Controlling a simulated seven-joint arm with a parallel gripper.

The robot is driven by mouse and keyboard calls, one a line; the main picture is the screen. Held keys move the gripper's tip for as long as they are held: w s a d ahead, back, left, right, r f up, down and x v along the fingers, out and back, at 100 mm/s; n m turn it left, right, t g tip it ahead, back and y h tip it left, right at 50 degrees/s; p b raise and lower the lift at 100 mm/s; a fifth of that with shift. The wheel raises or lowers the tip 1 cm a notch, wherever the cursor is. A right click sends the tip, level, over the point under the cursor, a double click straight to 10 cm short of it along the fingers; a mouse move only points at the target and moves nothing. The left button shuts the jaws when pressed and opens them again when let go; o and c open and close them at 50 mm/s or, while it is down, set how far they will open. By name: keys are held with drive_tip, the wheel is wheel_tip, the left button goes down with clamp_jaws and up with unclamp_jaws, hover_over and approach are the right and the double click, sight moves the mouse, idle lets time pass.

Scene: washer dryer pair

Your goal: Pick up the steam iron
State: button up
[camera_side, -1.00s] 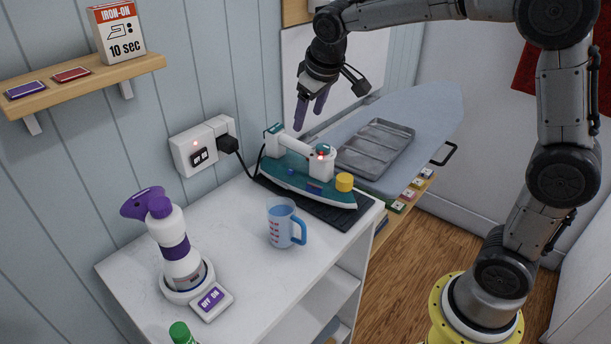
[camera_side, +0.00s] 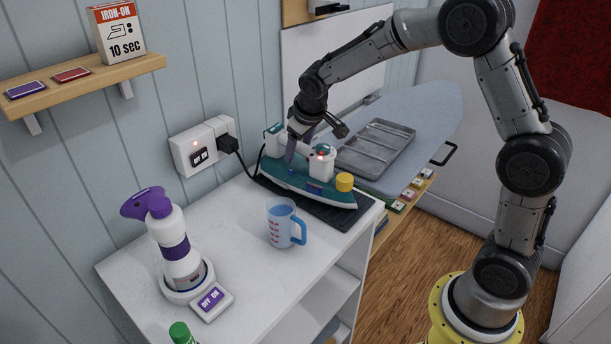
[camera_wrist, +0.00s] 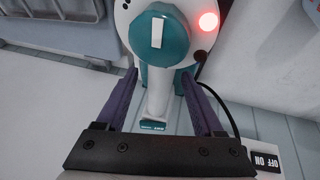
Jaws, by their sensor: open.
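The steam iron (camera_side: 310,183) has a teal body, a white handle and a red light. It rests on a dark mat (camera_side: 340,213) on the white cabinet top. My gripper (camera_side: 299,146) is lowered at the iron's handle with its purple fingers pointing down. In the wrist view my gripper (camera_wrist: 163,100) is open, with one finger on each side of the white handle (camera_wrist: 158,92). The teal dial (camera_wrist: 158,31) shows ahead of the fingers. In the side view the gripper hides part of the handle. I cannot tell whether either finger touches it.
A blue measuring cup (camera_side: 281,224) stands in front of the iron, and a purple-and-white spray bottle (camera_side: 178,240) at the left. A wall socket (camera_side: 202,146) with a black plug is behind. An ironing board (camera_side: 425,108) holding a metal tray (camera_side: 376,148) is at the right.

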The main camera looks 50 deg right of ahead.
drive_tip(key=shift+c, duration=0.2)
clamp_jaws()
drive_tip(key=shift+w+r, duration=0.15)
drive_tip(key=shift+r, duration=0.1)
